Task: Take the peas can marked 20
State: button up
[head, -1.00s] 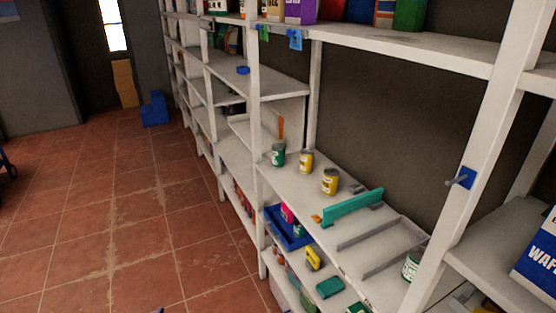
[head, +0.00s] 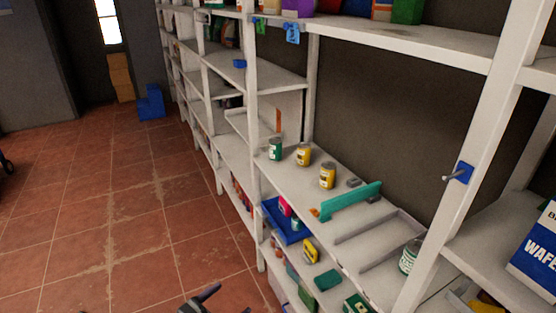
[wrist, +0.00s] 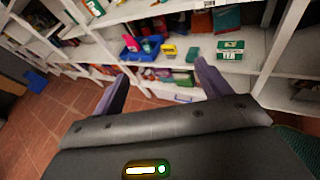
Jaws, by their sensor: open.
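Several cans stand upright on the middle shelf in the head view. A green can with a pale label (head: 275,148) is at the left, then a yellow can (head: 303,154) and another yellow can (head: 327,175). A green-and-white can (head: 409,257) stands farther right, partly behind the white post. The labels are too small to read, so I cannot tell which can is marked 20. My gripper (head: 208,299) shows at the bottom edge of the head view, over the floor, well apart from the cans. In the wrist view its fingers (wrist: 161,72) are spread with nothing between them.
A white post (head: 462,170) with a blue hook stands at the right. A blue tray (head: 286,222) and small boxes sit on the shelf below.

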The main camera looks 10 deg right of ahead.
jog(key=s+d+m+g+y+p, duration=0.1)
jog(key=s+d+m+g+y, duration=0.25)
jog(key=d+m+g, duration=0.9)
jog(key=d+r+m+t+y+p, duration=0.1)
jog(key=d+r+m+t+y, duration=0.3)
jog(key=m, duration=0.9)
jog(key=d+r+y, duration=0.2)
jog(key=d+r, duration=0.2)
jog(key=shift+s+d+r+m, duration=0.15)
jog(key=shift+d+r+m, duration=0.15)
jog(key=shift+d+m, duration=0.1)
jog(key=shift+c, duration=0.5)
